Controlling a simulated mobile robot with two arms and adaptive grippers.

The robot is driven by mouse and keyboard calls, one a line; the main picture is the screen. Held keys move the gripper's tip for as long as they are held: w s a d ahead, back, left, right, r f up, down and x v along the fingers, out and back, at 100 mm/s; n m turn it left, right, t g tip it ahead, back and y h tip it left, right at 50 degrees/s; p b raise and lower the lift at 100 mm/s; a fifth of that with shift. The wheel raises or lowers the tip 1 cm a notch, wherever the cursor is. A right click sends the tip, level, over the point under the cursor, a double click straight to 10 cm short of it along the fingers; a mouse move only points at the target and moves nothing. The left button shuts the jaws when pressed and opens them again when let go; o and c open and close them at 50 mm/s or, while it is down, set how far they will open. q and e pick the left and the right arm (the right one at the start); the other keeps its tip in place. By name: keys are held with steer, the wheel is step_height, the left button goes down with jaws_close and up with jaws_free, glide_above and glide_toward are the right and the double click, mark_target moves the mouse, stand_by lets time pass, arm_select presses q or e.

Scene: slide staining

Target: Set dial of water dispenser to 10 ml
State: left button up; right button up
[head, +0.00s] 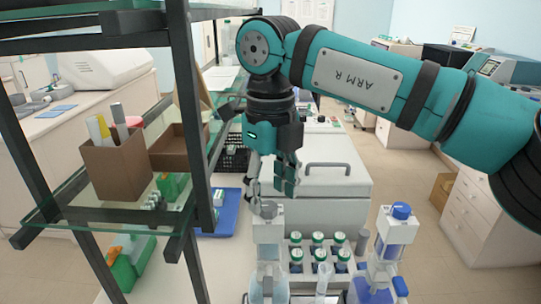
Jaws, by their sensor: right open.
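A dispenser bottle with a clear body and a pale top (268,232) stands at the front middle of the bench. It looks like the water dispenser, but its dial setting is too small to read. My right gripper (268,188) points down just above its top, with its fingers apart and nothing between them. I cannot tell whether a fingertip touches the top. A second dispenser with a blue cap and blue liquid (390,237) stands to the right. My left gripper is out of view.
Several small green-capped bottles (318,253) stand in a rack between the two dispensers. A grey box-shaped machine with a handle (322,180) stands behind. A glass shelf on a dark frame (190,150) with brown boxes (117,165) borders the left. A blue tray (222,218) lies beside it.

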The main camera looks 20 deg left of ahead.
mark_target(270, 208)
step_height(270, 208, up, 9)
steer(key=shift+r, duration=0.2)
stand_by(0.5)
